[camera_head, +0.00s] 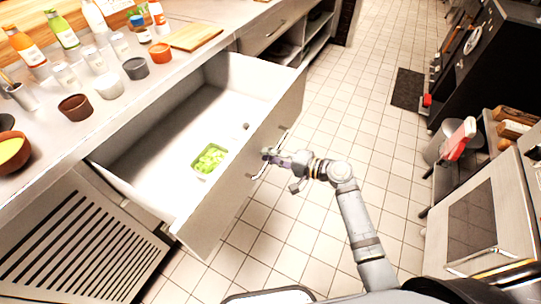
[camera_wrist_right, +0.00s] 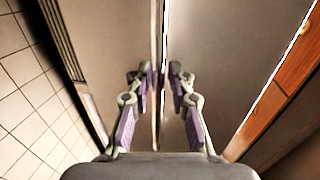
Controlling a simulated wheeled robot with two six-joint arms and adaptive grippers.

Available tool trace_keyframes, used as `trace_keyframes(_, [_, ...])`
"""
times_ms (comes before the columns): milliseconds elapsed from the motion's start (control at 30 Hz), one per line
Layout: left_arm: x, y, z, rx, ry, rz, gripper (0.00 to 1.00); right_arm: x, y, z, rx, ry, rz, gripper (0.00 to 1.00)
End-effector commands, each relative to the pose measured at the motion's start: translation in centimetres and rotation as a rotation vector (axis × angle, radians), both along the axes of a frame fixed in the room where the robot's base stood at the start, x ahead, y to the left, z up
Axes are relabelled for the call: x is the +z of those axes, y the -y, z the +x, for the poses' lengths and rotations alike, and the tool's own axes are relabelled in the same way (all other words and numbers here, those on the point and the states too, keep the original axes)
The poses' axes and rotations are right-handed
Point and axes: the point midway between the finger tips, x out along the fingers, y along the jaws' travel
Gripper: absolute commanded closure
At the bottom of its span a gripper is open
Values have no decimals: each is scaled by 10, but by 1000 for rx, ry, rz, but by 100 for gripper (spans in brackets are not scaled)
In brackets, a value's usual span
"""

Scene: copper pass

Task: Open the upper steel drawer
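The upper steel drawer (camera_head: 222,214) stands pulled far out from under the counter in the head view. Its inside is pale and mostly bare. A bar handle (camera_head: 283,141) is on its front panel. My right gripper (camera_head: 268,155) is at the handle, with its fingers on either side of the bar. In the right wrist view, my right gripper (camera_wrist_right: 159,74) has its fingertips close together about the thin handle bar (camera_wrist_right: 158,110), which runs between them. My left gripper is not in view.
A small container of green food (camera_head: 209,159) lies in the drawer. The counter (camera_head: 52,134) holds bottles, cups and a cutting board (camera_head: 192,35). A louvred door (camera_head: 75,245) is below. Open tiled floor (camera_head: 330,115) lies to the right, before an oven (camera_head: 475,225).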

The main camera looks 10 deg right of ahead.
Motion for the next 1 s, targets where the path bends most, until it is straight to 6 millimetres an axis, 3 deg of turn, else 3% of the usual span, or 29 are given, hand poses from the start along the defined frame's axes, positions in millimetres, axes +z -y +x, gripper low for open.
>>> trace_keyframes(233, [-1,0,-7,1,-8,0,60,0,12,-8,-1,-3,-6,80])
trace_keyframes(500, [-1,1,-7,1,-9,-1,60,13,62,-46,4,-4,-9,80])
trace_keyframes(700, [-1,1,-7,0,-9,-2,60,20,87,-64,1,-2,-6,80])
trace_keyframes(1000, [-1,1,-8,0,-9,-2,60,24,95,-70,0,0,0,80])
